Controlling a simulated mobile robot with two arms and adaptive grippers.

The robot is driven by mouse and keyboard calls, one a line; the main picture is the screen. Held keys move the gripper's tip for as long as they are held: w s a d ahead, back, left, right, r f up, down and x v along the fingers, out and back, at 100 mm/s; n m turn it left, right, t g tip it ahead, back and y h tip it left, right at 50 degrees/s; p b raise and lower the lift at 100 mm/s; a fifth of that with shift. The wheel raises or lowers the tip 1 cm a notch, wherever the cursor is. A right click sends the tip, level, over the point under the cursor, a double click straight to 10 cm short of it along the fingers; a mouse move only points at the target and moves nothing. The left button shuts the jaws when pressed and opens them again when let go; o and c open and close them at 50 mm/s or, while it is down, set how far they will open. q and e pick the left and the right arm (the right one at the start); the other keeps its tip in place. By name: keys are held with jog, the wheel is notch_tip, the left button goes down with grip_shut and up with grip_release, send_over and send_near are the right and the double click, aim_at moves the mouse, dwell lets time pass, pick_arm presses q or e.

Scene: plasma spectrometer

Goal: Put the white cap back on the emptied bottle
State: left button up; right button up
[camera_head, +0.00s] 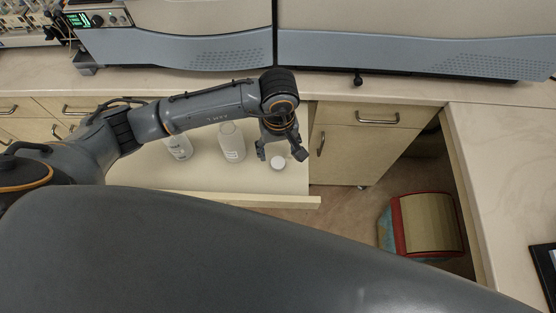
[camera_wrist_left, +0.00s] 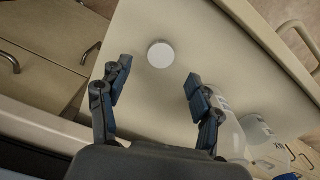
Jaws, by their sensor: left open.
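The white cap (camera_head: 278,162) lies on a pale pull-out surface (camera_head: 205,178), at the right of two white bottles. It also shows in the left wrist view as a round disc (camera_wrist_left: 160,55), ahead of and between the fingertips. My left gripper (camera_head: 279,151) is open and empty above the cap, apart from it. The left wrist view shows its two spread fingers (camera_wrist_left: 155,82). The nearer bottle (camera_head: 232,143) stands left of the gripper; a second bottle (camera_head: 178,144) stands further left. Which one is the emptied bottle I cannot tell. My right gripper is not in view.
A large grey instrument (camera_head: 410,55) stands on the counter behind. A cabinet (camera_head: 352,150) with handles is right of the pull-out surface. A red-rimmed bin (camera_head: 400,232) is on the floor further right. The pull-out surface has a raised front edge (camera_head: 240,196).

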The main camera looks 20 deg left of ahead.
aim_at(278, 163)
pick_arm(q)
jog(key=shift+s+f+p, duration=0.1)
jog(key=shift+f+p, duration=0.2)
jog(key=shift+p, duration=0.1)
notch_tip(278, 163, down, 4)
jog(key=shift+r+p, duration=0.2)
jog(key=shift+p, duration=0.6)
jog(key=shift+f, duration=0.5)
jog(key=c, duration=0.7)
